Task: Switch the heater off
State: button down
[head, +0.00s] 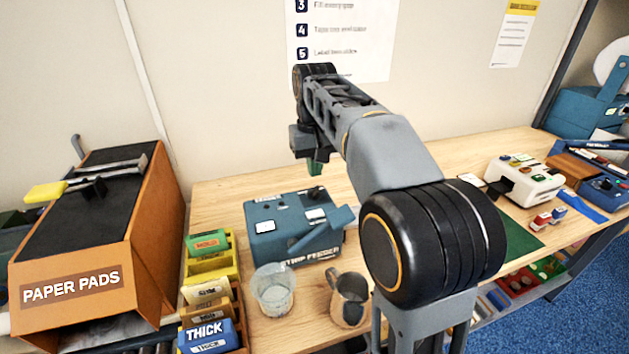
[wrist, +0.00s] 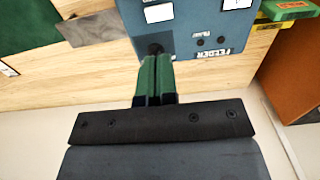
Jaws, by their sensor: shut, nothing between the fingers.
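The blue strip feeder box (head: 290,228) stands on the wooden bench, with white plates and small dark controls on its top. No control that I can read is marked as the heater. A black knob (head: 315,194) sits at its back right corner; it also shows in the wrist view (wrist: 155,49). My gripper (head: 315,169) is above that back right corner, pointing down. In the wrist view its green fingers (wrist: 157,66) are shut together with nothing between them. The tips are close to the black knob and partly cover it; I cannot tell whether they touch.
A glass beaker (head: 273,289) and a metal jug (head: 349,299) stand in front of the feeder. An orange paper pads box (head: 75,265) and yellow bins (head: 211,265) are at the left. A white device (head: 525,181) stands at the right. Bare bench lies behind the feeder.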

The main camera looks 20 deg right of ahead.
aim_at(320, 212)
jog(key=shift+r, duration=1.3)
jog(key=d+p, duration=0.1)
jog(key=p, duration=0.2)
jog(key=shift+d+f, duration=0.1)
jog(key=shift+d, duration=0.1)
jog(key=shift+f, duration=0.1)
notch_tip(320, 212, down, 14)
jog(key=shift+r, duration=0.1)
